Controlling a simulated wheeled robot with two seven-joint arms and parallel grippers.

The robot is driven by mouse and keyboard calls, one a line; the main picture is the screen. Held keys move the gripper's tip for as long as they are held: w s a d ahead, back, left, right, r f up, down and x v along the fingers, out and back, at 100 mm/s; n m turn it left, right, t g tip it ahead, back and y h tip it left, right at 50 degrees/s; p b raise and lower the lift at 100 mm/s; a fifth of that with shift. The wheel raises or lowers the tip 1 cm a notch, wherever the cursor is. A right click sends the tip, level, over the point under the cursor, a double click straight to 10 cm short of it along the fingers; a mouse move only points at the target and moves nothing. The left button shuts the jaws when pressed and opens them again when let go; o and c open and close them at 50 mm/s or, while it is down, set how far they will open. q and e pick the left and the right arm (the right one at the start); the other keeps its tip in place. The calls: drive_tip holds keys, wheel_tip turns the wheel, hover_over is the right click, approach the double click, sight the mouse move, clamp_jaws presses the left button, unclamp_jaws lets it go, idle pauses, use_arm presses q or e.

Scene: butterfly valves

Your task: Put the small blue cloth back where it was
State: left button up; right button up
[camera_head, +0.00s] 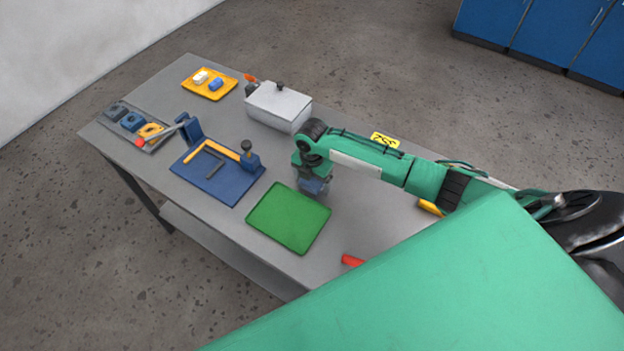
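A small blue rolled piece (215,84), perhaps the blue cloth, lies in the yellow tray (222,95) at the far end of the table, beside a white piece (201,77). My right gripper (314,188) points down just past the right corner of the green tray (289,217). A dark blue patch shows at its fingertips. I cannot tell whether this is part of the gripper or a thing held, nor whether the fingers are open. My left gripper is not in view.
A white lidded box (278,106) stands behind my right gripper. A blue board (217,178) with a yellow-handled fixture lies left of the green tray. A grey tray (155,145) with blue and yellow parts is at the far left. A red piece (352,261) lies near the front edge.

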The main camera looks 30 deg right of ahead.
sight(312, 181)
drive_tip(key=shift+r, duration=0.15)
wheel_tip(312, 181, up, 12)
drive_tip(key=b, duration=0.2)
idle(0.4)
idle(0.4)
